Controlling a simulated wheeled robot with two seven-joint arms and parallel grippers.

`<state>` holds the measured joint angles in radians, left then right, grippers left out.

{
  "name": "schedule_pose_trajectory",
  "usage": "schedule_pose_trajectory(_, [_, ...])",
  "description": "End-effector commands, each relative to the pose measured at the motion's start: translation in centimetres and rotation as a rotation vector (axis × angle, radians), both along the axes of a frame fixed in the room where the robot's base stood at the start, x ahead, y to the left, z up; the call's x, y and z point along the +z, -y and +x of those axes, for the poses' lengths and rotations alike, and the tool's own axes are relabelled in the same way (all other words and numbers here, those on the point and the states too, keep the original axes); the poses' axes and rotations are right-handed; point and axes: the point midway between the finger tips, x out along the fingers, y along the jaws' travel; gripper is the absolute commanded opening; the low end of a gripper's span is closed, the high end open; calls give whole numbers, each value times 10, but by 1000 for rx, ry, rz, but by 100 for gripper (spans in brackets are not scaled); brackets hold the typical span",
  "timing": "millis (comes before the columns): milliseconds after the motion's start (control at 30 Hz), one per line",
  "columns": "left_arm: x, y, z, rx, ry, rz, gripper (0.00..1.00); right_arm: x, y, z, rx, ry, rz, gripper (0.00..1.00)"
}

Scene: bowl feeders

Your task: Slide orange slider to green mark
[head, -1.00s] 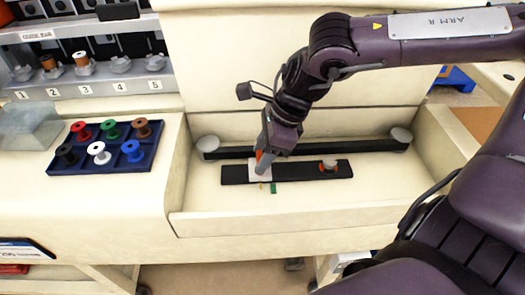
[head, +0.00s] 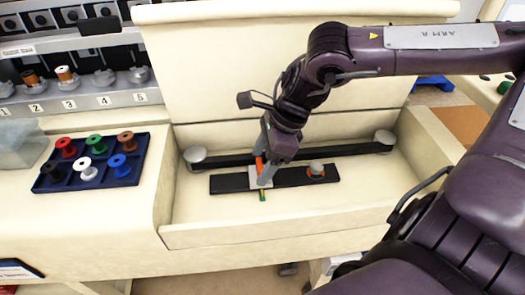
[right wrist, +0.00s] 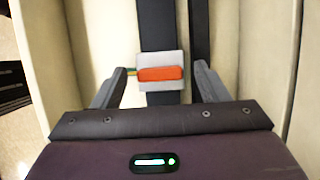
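The orange slider is a light grey plate with an orange handle. In the head view its plate (head: 256,184) sits on a black rail (head: 228,184), with the handle partly hidden by my right gripper (head: 263,172). The green mark (head: 263,197) is on the rail's front side, with the slider's small yellow pointer lined up at it. In the right wrist view the orange handle (right wrist: 160,73) lies between the two fingers of my right gripper (right wrist: 160,69). A gap shows on each side, so the gripper is open around it. My left gripper is out of view.
A longer black bar (head: 340,151) with round grey ends runs behind. The tray's front wall (head: 290,229) is close. A blue spool tray (head: 95,184) lies left.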

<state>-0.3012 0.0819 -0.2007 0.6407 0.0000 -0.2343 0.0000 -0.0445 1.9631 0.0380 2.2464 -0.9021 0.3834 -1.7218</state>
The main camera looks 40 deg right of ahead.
Motion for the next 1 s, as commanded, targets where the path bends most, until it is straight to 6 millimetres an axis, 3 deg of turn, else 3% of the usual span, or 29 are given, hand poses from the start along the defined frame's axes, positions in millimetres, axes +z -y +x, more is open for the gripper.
schedule_pose_trajectory(367, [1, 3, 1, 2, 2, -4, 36, 6, 2, -1, 1, 2, -1, 67])
schedule_pose_trajectory(800, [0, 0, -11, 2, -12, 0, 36, 57, 21, -11, -1, 5, -2, 67])
schedule_pose_trajectory(1000, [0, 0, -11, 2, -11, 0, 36, 71, 25, -15, 1, 1, -1, 67])
